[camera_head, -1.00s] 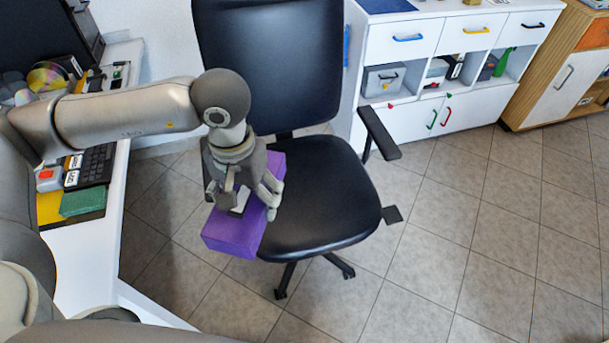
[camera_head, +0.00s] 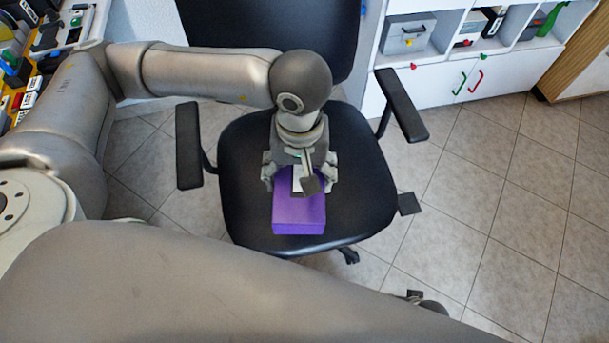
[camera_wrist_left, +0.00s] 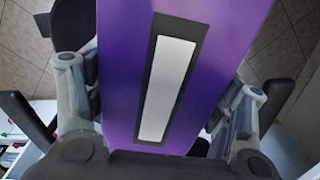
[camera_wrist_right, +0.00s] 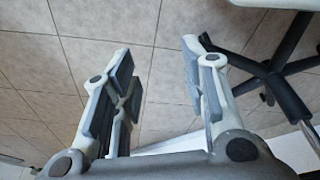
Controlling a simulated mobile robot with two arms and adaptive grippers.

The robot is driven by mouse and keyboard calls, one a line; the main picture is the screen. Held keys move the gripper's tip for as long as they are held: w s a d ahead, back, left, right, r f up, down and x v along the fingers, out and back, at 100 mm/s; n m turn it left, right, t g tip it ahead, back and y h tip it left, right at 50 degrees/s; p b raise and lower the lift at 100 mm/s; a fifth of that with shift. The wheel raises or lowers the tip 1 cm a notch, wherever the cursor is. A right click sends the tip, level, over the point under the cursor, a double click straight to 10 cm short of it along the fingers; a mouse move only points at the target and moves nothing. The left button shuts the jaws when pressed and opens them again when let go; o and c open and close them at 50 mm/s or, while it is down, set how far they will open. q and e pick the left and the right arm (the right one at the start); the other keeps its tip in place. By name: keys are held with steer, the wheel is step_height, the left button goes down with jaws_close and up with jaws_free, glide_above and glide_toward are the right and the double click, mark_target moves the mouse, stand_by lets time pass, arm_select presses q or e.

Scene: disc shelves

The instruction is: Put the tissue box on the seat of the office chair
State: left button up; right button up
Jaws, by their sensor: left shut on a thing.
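The purple tissue box (camera_head: 299,212) is over the front middle of the black seat (camera_head: 352,180) of the office chair. My left gripper (camera_head: 300,184) is shut on the box, with fingers on its two long sides. In the left wrist view the box (camera_wrist_left: 120,75) fills the space between the fingers, its white slot facing the camera. I cannot tell whether the box touches the seat or hangs just above it. My right gripper (camera_wrist_right: 160,95) is open and empty above the tiled floor in the right wrist view.
The chair has a left armrest (camera_head: 189,146), a right armrest (camera_head: 402,104) and a tall backrest (camera_head: 270,35). A white cabinet (camera_head: 430,85) with shelves stands behind at the right. A cluttered desk is at the upper left. Tiled floor (camera_head: 500,190) is clear on the right.

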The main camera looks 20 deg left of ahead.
arm_select(q)
steer(key=shift+n, duration=0.5)
steer(key=f, duration=0.1)
steer(key=d+f+b, duration=0.1)
steer(key=s+d+f+b, duration=0.1)
steer(key=f, duration=0.1)
step_height(320, 180, down, 4)
steer(key=s+d+r+n+b, duration=0.1)
steer(key=s+d+n+b, duration=0.1)
steer(key=b, duration=0.1)
steer(key=w+f, duration=0.3)
steer(key=w, duration=0.1)
steer(key=w+a+f+b, duration=0.1)
steer(key=w+f, duration=0.2)
steer(key=w, duration=0.1)
steer(key=w+a+f+b, duration=0.1)
steer(key=w+f, duration=0.2)
steer(key=w, duration=0.1)
steer(key=shift+w+a+f, duration=0.1)
steer(key=shift+w, duration=0.1)
steer(key=shift+w+a+f, duration=0.1)
steer(key=shift+w+f, duration=0.45)
steer(key=shift+f, duration=0.15)
steer(key=shift+w+f+b, duration=0.1)
steer(key=shift+f+b, duration=0.3)
steer(key=shift+f, duration=1.15)
arm_select(e)
step_height(320, 180, up, 16)
steer(key=w+t, duration=0.1)
